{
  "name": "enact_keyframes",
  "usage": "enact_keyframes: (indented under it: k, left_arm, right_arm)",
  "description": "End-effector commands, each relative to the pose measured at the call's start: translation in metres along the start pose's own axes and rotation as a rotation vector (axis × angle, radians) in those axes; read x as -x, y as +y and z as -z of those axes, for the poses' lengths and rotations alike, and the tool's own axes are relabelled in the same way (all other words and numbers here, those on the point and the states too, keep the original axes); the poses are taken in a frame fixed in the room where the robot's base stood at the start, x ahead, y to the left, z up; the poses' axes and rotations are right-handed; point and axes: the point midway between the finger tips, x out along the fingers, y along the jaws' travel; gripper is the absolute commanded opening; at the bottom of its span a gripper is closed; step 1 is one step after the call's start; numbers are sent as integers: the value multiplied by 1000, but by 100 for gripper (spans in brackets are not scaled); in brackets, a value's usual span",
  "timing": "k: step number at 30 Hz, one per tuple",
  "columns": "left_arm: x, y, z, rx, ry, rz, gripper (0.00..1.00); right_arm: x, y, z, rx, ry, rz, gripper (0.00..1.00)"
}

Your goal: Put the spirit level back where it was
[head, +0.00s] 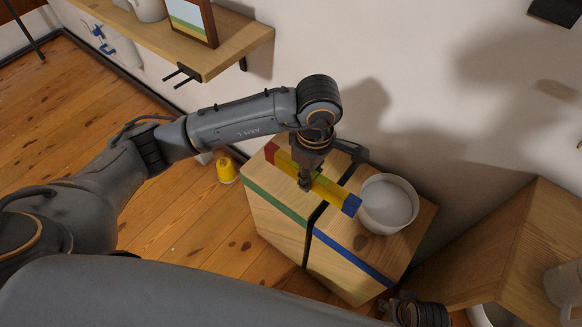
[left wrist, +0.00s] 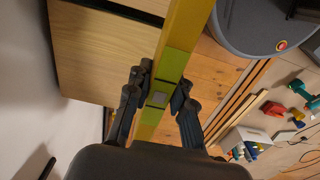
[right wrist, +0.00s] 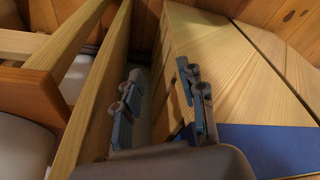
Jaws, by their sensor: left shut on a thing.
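The spirit level (head: 328,190) is a long yellow bar with a red end and a blue end. In the head view it lies diagonally over the wooden cabinet tops, its blue end close to a white bowl (head: 388,205). My left gripper (head: 306,184) is shut on it near its middle. In the left wrist view the level (left wrist: 186,32) runs between the fingers (left wrist: 160,92), with a green part there. I cannot tell whether it touches the cabinets. My right gripper (right wrist: 160,105) is open and empty, low beside the blue-striped wood; it shows partly in the head view (head: 418,312).
The left cabinet has a green stripe (head: 275,200), the right one a blue stripe (head: 350,255), with a dark gap between. A yellow can (head: 226,170) stands on the floor. A wall shelf (head: 235,45) holds a picture frame (head: 192,22). Another wooden unit (head: 510,240) is at right.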

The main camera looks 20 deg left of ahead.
Motion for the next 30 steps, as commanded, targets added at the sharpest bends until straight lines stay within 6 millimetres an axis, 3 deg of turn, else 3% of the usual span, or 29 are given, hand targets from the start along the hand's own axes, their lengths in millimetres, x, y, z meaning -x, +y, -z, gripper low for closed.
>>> enact_keyframes:
  k: [7, 12, 22, 27, 30]
  left_arm:
    - [-30, 34, 53, 6, 0, 3, 0]
    - [-62, 48, 74, 4, -1, 2, 0]
    - [-88, 60, 93, 2, -1, 2, 0]
    - [-113, 60, 92, 0, -2, 2, 0]
    - [-117, 60, 92, -1, -2, 0, 0]
  right_arm:
    - [18, 1, 8, -2, 13, -2, 40]
    - [38, 2, 14, -4, 25, -4, 40]
    - [60, 3, 19, -5, 36, -6, 40]
    - [75, 4, 21, -6, 43, -7, 40]
    - [79, 4, 21, -7, 43, -7, 40]
